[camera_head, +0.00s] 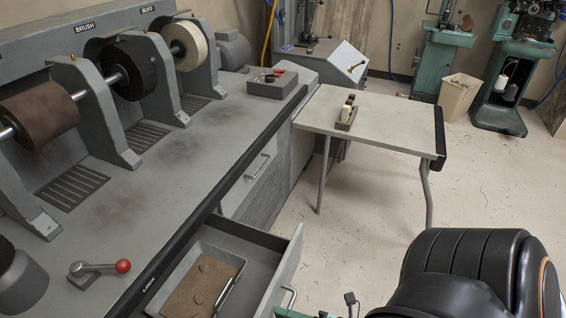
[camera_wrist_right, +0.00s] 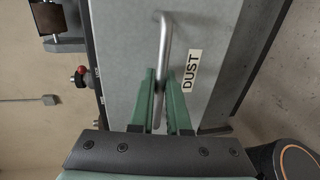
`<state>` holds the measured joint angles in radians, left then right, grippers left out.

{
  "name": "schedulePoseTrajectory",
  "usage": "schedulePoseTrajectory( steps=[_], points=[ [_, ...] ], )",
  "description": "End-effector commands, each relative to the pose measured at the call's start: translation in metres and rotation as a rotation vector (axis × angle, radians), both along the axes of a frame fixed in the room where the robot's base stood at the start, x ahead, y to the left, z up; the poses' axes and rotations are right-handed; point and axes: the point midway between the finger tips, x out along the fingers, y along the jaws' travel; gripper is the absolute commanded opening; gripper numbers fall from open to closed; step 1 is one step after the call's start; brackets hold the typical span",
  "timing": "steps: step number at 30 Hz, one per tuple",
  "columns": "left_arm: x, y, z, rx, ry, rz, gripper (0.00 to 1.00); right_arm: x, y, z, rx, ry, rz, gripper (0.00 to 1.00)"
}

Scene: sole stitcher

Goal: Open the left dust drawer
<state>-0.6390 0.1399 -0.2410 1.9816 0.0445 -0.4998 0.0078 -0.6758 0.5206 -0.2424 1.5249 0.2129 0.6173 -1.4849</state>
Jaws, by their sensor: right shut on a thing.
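The dust drawer (camera_head: 291,259) at the bottom of the head view is pulled out from the bench. A tray (camera_head: 236,256) with brown dust and a metal bar lies in it. Its metal handle (camera_head: 290,297) is on the outer face, near the bottom edge. In the right wrist view, the grey drawer front (camera_wrist_right: 125,35) carries a DUST label (camera_wrist_right: 191,70) beside the upright-looking handle (camera_wrist_right: 164,40). My right gripper (camera_wrist_right: 168,82) has its green fingers on either side of the handle and is shut on it. The left gripper is not in view.
The bench (camera_head: 160,215) carries brush and buff wheels and a red-knobbed lever (camera_head: 100,270). A closed drawer (camera_head: 256,175) sits farther along the bench. A side table (camera_head: 385,122) stands beyond. The floor (camera_head: 360,220) between the drawer and this table is clear.

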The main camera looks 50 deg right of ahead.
Motion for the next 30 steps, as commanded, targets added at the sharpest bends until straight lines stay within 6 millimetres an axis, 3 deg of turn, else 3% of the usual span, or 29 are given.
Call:
schedulePoseTrajectory(
  steps=[4,5,12,23,30],
  points=[
    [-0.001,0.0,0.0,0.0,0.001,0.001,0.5,-0.001,0.001,-0.001,0.001,0.003,0.001,0.0],
    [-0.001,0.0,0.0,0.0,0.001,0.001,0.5,-0.001,0.001,-0.001,0.001,0.003,0.001,0.17],
    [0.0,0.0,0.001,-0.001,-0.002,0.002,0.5,0.0,0.001,0.0,0.001,0.001,0.0,0.44],
    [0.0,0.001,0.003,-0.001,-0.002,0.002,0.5,-0.007,-0.002,0.001,0.0,0.003,-0.001,0.45],
    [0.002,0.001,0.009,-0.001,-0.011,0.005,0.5,-0.049,-0.017,0.01,-0.001,0.008,-0.001,0.45]
  ],
)
